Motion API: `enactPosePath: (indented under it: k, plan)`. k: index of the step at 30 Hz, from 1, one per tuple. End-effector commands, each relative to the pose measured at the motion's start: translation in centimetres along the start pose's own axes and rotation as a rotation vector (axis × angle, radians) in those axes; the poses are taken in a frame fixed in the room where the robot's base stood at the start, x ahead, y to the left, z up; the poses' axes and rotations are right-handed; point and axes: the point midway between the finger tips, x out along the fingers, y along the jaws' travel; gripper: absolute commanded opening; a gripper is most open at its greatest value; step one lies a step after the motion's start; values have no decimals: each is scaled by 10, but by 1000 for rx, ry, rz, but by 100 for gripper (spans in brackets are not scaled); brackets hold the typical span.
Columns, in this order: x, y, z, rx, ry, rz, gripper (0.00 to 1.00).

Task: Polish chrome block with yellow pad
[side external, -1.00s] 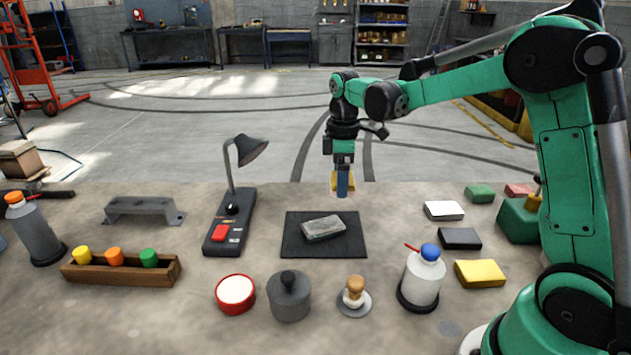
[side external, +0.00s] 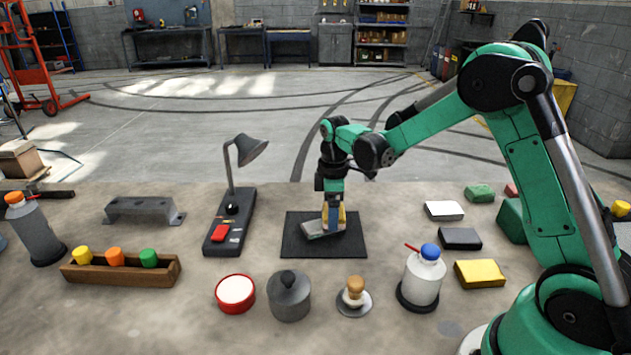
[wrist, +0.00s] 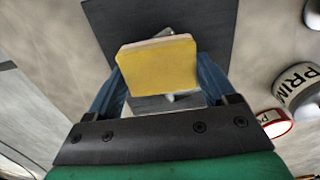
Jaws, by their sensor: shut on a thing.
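The chrome block (side external: 317,229) lies on a dark mat (side external: 348,250) in the side external view. My gripper (side external: 334,224) is down over the block's right end and hides part of it. In the wrist view, the yellow pad (wrist: 157,66) sits between the two blue fingers of my gripper (wrist: 162,86), which is shut on it. Part of the grey block (wrist: 150,104) shows just beneath the pad. The pad is at or close to the block's top; I cannot tell whether they touch.
A desk lamp on a dark base with a red button (side external: 220,233) stands left of the mat. A red-rimmed tin (side external: 235,290), a grey lidded pot (side external: 289,297) and a blue-capped bottle (side external: 424,280) stand in front. Another yellow block (side external: 480,273) lies right.

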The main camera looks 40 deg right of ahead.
Motion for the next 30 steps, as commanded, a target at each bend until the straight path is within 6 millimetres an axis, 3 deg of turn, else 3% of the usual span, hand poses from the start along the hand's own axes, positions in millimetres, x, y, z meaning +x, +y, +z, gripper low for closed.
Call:
enactPosePath:
  k: [2,20,30]
  plan:
    - [6,-3,-8,-3,0,0,28]
    - [5,-24,-58,-2,0,0,28]
    - [5,-10,-25,3,0,0,28]
